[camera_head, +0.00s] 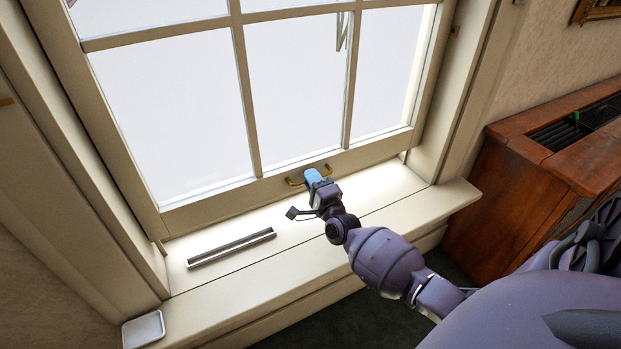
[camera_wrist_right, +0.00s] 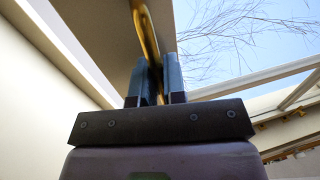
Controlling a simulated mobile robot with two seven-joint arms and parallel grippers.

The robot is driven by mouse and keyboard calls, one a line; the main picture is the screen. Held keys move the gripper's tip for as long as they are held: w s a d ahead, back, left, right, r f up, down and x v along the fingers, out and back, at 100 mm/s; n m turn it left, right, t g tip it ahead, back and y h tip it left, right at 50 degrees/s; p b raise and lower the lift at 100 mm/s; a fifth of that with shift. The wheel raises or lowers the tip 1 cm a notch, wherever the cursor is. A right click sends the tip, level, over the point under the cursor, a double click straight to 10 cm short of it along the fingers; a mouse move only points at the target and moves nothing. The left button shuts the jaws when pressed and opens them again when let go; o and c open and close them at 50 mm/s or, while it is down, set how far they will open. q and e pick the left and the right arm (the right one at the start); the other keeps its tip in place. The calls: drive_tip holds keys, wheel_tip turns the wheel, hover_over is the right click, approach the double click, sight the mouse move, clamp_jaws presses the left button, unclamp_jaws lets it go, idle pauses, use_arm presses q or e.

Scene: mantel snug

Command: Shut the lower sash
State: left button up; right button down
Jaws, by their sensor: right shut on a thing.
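The lower sash (camera_head: 262,190) is a cream-painted wooden window frame with several panes. Its bottom rail is low over the cream sill (camera_head: 400,205); whether a narrow gap is left under it I cannot tell. A brass handle (camera_head: 295,183) is on the bottom rail, and it also shows in the right wrist view (camera_wrist_right: 148,40). My right gripper (camera_head: 313,178) is at the rail with its blue fingers shut on the handle. In the right wrist view the handle stands between the two fingers (camera_wrist_right: 160,85). My left gripper is not in view.
A grey metal slotted strip (camera_head: 231,247) lies on the sill, left of my right gripper. A small white dish (camera_head: 143,330) is at the sill's left end. A reddish wooden cabinet (camera_head: 510,190) stands to the right. The sill right of the gripper is clear.

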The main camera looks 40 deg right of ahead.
drive_tip(key=shift+g+y, duration=0.3)
drive_tip(key=f+b, duration=0.1)
drive_tip(key=f, duration=0.2)
drive_tip(key=f+b, duration=0.1)
drive_tip(key=f, duration=0.3)
drive_tip(key=shift+s+f, duration=0.2)
drive_tip(key=shift+f, duration=0.05)
drive_tip(key=shift+f+b, duration=0.3)
drive_tip(key=shift+b, duration=0.15)
drive_tip(key=shift+w, duration=0.1)
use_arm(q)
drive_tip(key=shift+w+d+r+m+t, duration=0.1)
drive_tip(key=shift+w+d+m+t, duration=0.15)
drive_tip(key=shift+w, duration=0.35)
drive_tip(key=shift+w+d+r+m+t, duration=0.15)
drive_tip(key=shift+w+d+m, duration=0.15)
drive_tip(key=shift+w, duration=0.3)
use_arm(e)
drive_tip(key=shift+r, duration=0.2)
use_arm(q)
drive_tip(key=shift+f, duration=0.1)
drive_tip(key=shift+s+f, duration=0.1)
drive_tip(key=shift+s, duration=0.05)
use_arm(e)
drive_tip(key=c, duration=1.2)
unclamp_jaws()
drive_tip(key=shift+w+r, duration=0.1)
